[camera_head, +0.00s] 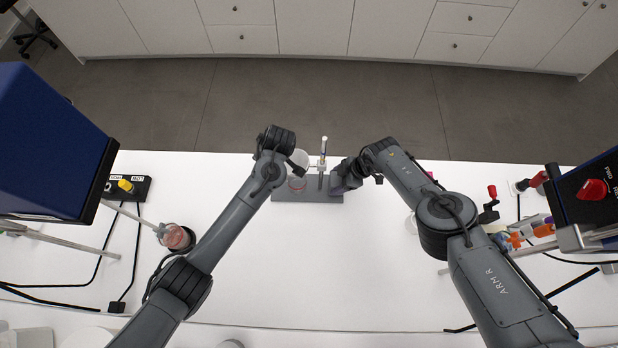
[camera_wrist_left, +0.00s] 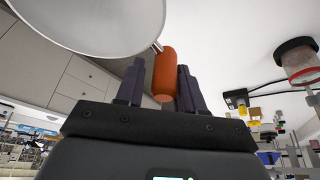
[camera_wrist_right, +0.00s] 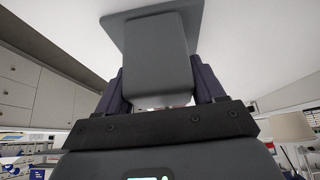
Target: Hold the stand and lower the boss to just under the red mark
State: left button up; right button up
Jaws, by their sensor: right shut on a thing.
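The stand has a dark grey base (camera_head: 308,197) at the back middle of the table, with a thin upright rod (camera_head: 323,146) above it. A pale round piece (camera_head: 302,157) is beside the rod; it shows large in the left wrist view (camera_wrist_left: 90,25). An orange handle (camera_wrist_left: 164,72) joins its rim by a short metal stem. My left gripper (camera_wrist_left: 160,72) has its fingers apart on either side of this handle, with a gap visible. My right gripper (camera_head: 341,181) is shut on the stand's grey block (camera_wrist_right: 156,55) at the right end. I cannot make out the red mark.
Another red jar (camera_head: 178,238) stands at the left. Blue devices (camera_head: 50,140) with cables flank both sides. The table middle between my arms is clear.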

pick_arm(q)
jog(key=shift+o, duration=0.8)
pick_arm(e)
jog(key=shift+s+f, duration=0.15)
jog(key=shift+s, duration=0.05)
pick_arm(q)
jog(key=v, duration=1.2)
